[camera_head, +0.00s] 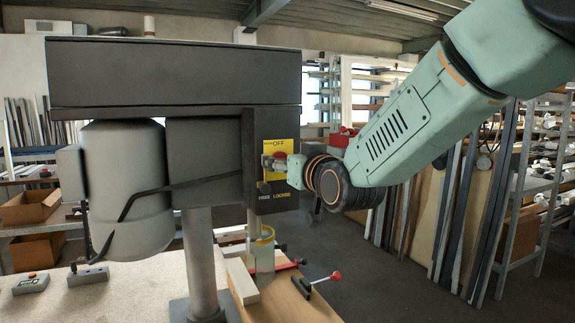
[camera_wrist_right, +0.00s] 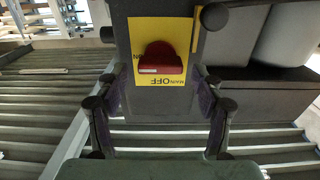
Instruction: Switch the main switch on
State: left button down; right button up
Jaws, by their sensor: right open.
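The main switch is a red knob (camera_wrist_right: 160,60) on a yellow plate (camera_wrist_right: 172,30) on the dark machine housing. The wrist view is upside down to the head view. The knob has a pale mark along its lower edge there, and "OFF" is printed below it. In the head view the yellow plate (camera_head: 272,146) shows "OFF" at its top, and the knob is mostly hidden by my right gripper (camera_head: 276,166). My right gripper (camera_wrist_right: 157,82) is open, its fingers apart on either side of the knob; I cannot tell whether they touch it. My left gripper is out of view.
The big dark housing (camera_head: 175,78) with a grey motor (camera_head: 125,190) stands on a column (camera_head: 203,260). A black cable crosses its front. Below lie a red-handled clamp (camera_head: 318,284) and control boxes (camera_head: 88,275). Racks of profiles stand behind; the floor at right is clear.

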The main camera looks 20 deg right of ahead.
jog(key=r, duration=0.8)
jog(key=shift+s+r, duration=0.2)
jog(key=shift+r, duration=0.1)
jog(key=shift+w+r, duration=0.15)
jog(key=shift+r, duration=0.1)
